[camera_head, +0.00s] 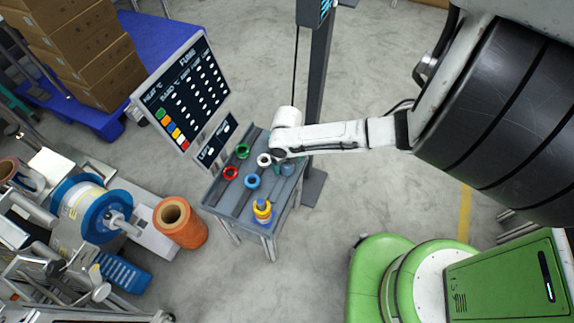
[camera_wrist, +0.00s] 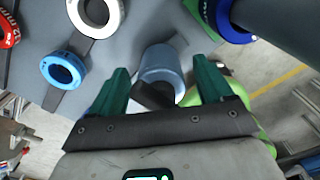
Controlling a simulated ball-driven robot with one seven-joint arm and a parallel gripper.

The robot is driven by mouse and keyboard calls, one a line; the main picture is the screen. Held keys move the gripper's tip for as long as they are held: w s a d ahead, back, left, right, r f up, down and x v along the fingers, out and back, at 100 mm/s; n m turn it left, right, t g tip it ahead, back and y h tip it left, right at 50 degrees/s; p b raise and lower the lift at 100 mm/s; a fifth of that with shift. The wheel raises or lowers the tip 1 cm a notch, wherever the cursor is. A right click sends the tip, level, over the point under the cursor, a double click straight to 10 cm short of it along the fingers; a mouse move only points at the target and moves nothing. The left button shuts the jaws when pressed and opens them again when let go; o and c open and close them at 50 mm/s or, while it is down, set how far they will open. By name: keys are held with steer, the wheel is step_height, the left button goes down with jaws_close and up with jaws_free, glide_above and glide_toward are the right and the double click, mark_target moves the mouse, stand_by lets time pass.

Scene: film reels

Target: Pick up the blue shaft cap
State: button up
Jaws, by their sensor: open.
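A blue ring-shaped cap (camera_head: 252,181) lies on the grey table beside red, white and green ones; it also shows in the wrist view (camera_wrist: 64,70), left of my gripper (camera_wrist: 163,84). A plain light-blue cylinder (camera_wrist: 160,65) stands between my open green fingers in the wrist view, with a dark piece partly covering its near end. I cannot tell whether the fingers touch it. In the head view this blue cylinder (camera_head: 288,168) is just below my gripper, which the wrist largely hides.
A sign (camera_head: 190,95) and a dark post (camera_head: 318,80) stand behind. An orange roll (camera_head: 180,223) stands left.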

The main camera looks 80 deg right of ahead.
steer(key=shift+f, duration=0.3)
steer(key=shift+c, duration=0.3)
steer(key=c, duration=1.2)
